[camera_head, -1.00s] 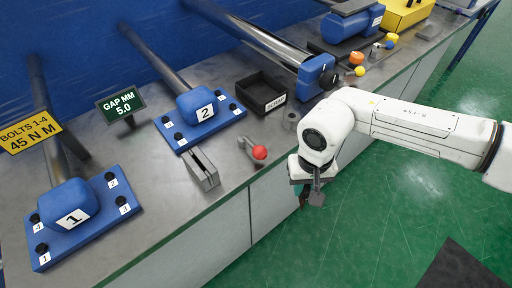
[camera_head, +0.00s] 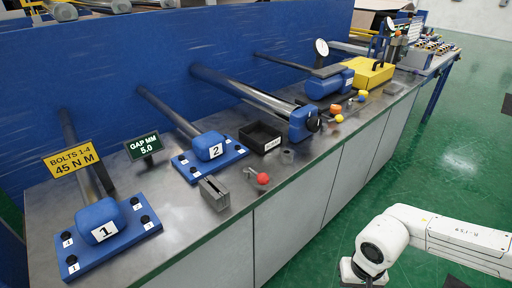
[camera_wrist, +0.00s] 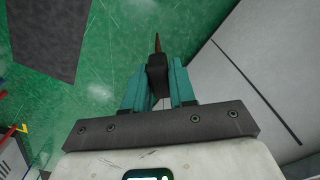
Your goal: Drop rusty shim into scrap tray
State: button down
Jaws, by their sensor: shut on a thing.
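The black open tray (camera_head: 265,133), with a small white label on its front, stands on the metal bench and looks empty. I take it to be the scrap tray; the label is too small to read. My gripper (camera_wrist: 157,78) is shut on a thin rusty-brown piece, the rusty shim (camera_wrist: 157,42), whose tip sticks out beyond the dark fingertips in the wrist view. Below it is green floor. In the head view my gripper is low at the bottom right, off the bench front and partly cut off by the frame edge; the shim cannot be seen there.
On the bench are blue numbered block 1 (camera_head: 101,222) and block 2 (camera_head: 208,146), a grey slotted block (camera_head: 214,193), a red-knobbed lever (camera_head: 262,178) and a yellow case (camera_head: 362,74). Grey cabinets front the bench. A dark mat (camera_wrist: 47,35) lies on the open floor.

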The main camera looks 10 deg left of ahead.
aim_at(260, 139)
jog(key=u, duration=1.35)
jog(key=l+u, duration=0.25)
jog(key=u, duration=0.2)
jog(key=l+u, duration=0.2)
jog(key=u, duration=0.25)
jog(key=l+u, duration=0.2)
jog(key=u, duration=0.2)
jog(key=k+l, duration=0.15)
jog(key=l, duration=0.2)
jog(key=k+l, duration=0.1)
jog(key=l, duration=0.25)
jog(key=k+l, duration=0.15)
jog(key=l, duration=0.2)
jog(key=k+l, duration=0.15)
jog(key=l, duration=0.2)
jog(key=k+l, duration=0.15)
jog(key=l, duration=0.2)
jog(key=k+l, duration=0.1)
jog(key=l, duration=0.25)
